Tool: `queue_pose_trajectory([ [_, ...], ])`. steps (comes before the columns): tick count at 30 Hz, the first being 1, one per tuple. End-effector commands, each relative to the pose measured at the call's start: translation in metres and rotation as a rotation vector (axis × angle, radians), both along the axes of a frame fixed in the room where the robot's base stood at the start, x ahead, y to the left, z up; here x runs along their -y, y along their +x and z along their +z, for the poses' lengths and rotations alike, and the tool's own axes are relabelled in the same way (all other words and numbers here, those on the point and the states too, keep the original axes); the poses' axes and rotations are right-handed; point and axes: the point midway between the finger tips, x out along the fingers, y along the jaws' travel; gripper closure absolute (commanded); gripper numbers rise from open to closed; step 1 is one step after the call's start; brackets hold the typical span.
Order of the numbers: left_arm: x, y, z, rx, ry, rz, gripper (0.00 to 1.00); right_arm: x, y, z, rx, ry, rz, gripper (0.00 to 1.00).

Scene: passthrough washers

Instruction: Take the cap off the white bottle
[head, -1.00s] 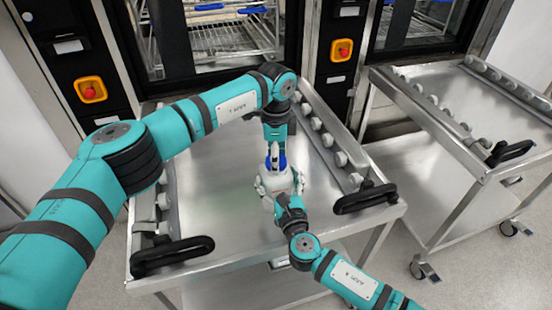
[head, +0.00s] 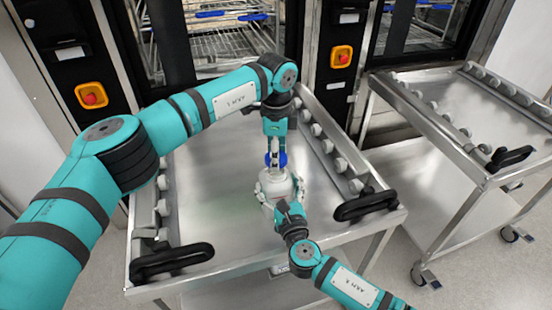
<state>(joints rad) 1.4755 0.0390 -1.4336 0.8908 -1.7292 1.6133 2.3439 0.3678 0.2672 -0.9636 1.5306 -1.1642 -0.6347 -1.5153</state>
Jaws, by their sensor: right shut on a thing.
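The white bottle (head: 277,186) stands upright on the steel top of the near cart. Its blue cap (head: 275,159) shows at the top of the bottle; whether it is still seated on the neck is too small to tell. My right gripper (head: 280,202) comes from the front and is shut on the bottle's body. My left gripper (head: 275,146) points down from above, its fingers at the cap. The cap and gripper overlap in the view, so its grip cannot be made out.
The near cart (head: 225,225) has black handles (head: 172,262) at its front corners and rows of rollers along its sides. A second cart (head: 440,110) stands to the right. Washers with wire racks (head: 215,50) are behind. The cart top around the bottle is clear.

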Motion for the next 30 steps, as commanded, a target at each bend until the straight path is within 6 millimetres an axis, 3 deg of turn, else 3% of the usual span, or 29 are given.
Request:
queue_pose_trajectory([
  [4, 0.000, 0.000, 0.018, 0.002, -0.001, 0.000, 0.86, 0.000, 0.000, -0.001, -0.001, 0.000, 0.000, 1.00],
  [11, 0.000, 0.000, 0.021, 0.000, -0.001, 0.000, 0.86, 0.000, 0.000, -0.001, -0.001, 0.000, 0.000, 1.00],
  [12, 0.000, 0.000, 0.021, 0.000, -0.001, 0.000, 0.86, 0.000, 0.000, -0.001, -0.001, 0.000, 0.000, 0.14],
  [15, 0.000, 0.000, 0.021, 0.000, -0.001, 0.000, 0.86, 0.000, 0.000, -0.001, -0.001, 0.000, 0.000, 0.01],
  [25, 0.000, 0.000, 0.021, 0.000, -0.001, 0.000, 0.87, 0.001, -0.003, -0.001, -0.001, 0.000, 0.000, 0.00],
  [30, 0.000, 0.000, 0.020, 0.000, 0.000, 0.000, 0.87, 0.007, -0.025, -0.002, -0.003, 0.001, 0.001, 0.00],
])
